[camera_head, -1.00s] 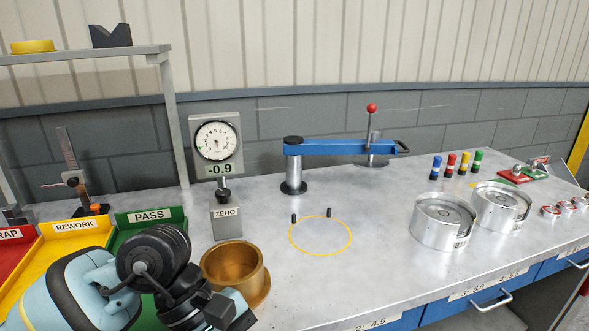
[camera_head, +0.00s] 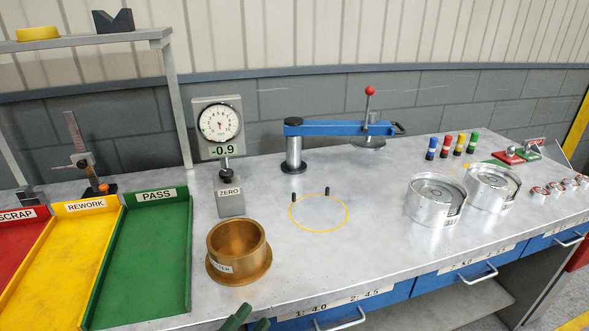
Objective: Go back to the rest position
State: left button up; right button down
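A small dark part (camera_head: 240,319) at the bottom edge, left of centre, looks like the tip of my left gripper. The rest of that gripper is cut off by the frame, so I cannot tell whether it is open or shut. It is below the brass cup (camera_head: 238,262) and apart from it, near the bench's front edge. My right gripper is not in view.
Red, yellow (camera_head: 62,262) and green (camera_head: 142,262) trays lie at the left. A dial gauge (camera_head: 220,125), blue swing arm (camera_head: 340,128) and two metal cylinders (camera_head: 435,203) stand on the bench. The yellow ring (camera_head: 318,231) area is clear apart from two pins.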

pick_arm(q)
jog(key=s+a+f+n+g+y, duration=0.1)
jog(key=s+a+f+n+y, duration=0.2)
jog(key=a+f+n+y, duration=0.25)
jog(key=s+a+f+n+g+y, duration=0.1)
jog(key=s+a+f+n+y, duration=0.1)
jog(key=f+n+y, duration=0.5)
jog(key=s+a+f+n+g, duration=0.2)
jog(key=s+f+n+g, duration=0.1)
jog(key=s+f, duration=0.4)
jog(key=s+a+f+n+g+p, duration=0.1)
jog(key=s+a+f+n+g, duration=0.2)
jog(key=s+f, duration=0.5)
jog(key=shift+s+f, duration=0.15)
jog(key=shift+s, duration=0.55)
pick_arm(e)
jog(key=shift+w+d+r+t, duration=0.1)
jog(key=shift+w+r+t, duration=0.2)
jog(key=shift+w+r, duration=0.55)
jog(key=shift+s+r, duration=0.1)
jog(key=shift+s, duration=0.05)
